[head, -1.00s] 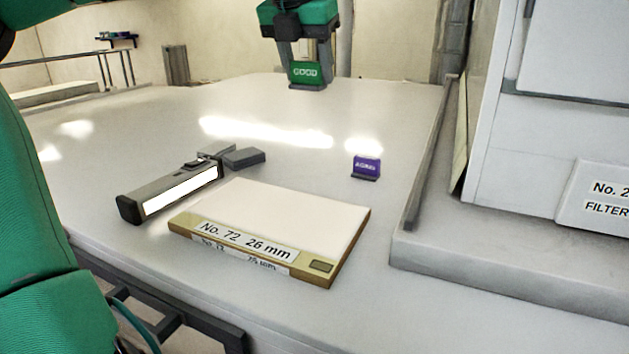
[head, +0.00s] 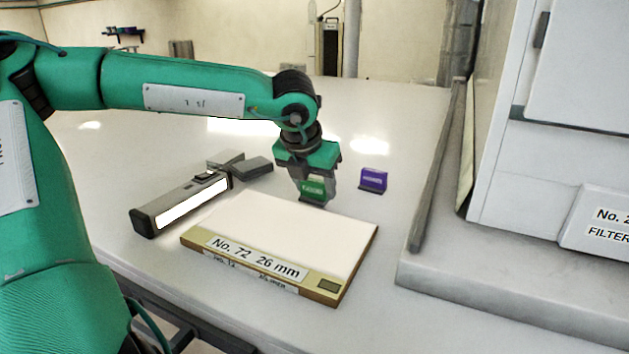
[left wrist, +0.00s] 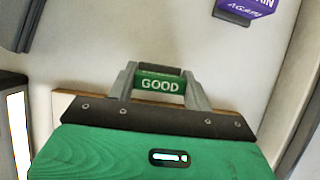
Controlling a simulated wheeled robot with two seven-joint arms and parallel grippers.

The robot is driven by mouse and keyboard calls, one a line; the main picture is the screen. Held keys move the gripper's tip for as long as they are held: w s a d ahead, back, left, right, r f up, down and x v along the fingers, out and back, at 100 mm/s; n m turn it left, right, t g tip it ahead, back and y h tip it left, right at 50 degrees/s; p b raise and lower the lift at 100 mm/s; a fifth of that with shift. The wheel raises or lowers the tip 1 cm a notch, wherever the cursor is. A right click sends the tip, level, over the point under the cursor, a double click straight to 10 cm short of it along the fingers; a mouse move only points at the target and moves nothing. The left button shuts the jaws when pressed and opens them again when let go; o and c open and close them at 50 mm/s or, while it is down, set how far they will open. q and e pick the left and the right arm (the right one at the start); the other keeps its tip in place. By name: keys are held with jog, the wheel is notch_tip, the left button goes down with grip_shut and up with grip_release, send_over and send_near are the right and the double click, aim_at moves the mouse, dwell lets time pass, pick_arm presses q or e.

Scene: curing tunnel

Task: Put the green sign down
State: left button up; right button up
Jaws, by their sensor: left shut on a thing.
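The green sign (head: 313,190) stands upright between the fingers of my left gripper (head: 315,192), just behind the far edge of the wide white-topped block labelled "No. 72 26 mm" (head: 285,240). In the left wrist view the sign (left wrist: 161,87) reads "GOOD" and my left gripper (left wrist: 160,90) is shut on it. The sign is at or very near the table top; I cannot tell whether its base touches. A purple sign (head: 373,179) stands on the table to its right, apart from it. My right gripper is not in view.
A grey lamp-like device (head: 185,203) with a bright panel lies left of the block. A raised grey ledge (head: 430,215) and a white cabinet (head: 560,150) bound the right side. The table (head: 390,110) behind the signs is clear.

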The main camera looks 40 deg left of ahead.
pick_arm(q)
jog(key=shift+f, duration=0.3)
jog(key=shift+f+b, duration=0.15)
jog(key=shift+b, duration=0.25)
jog(key=o, duration=1)
jog(key=shift+c, duration=0.2)
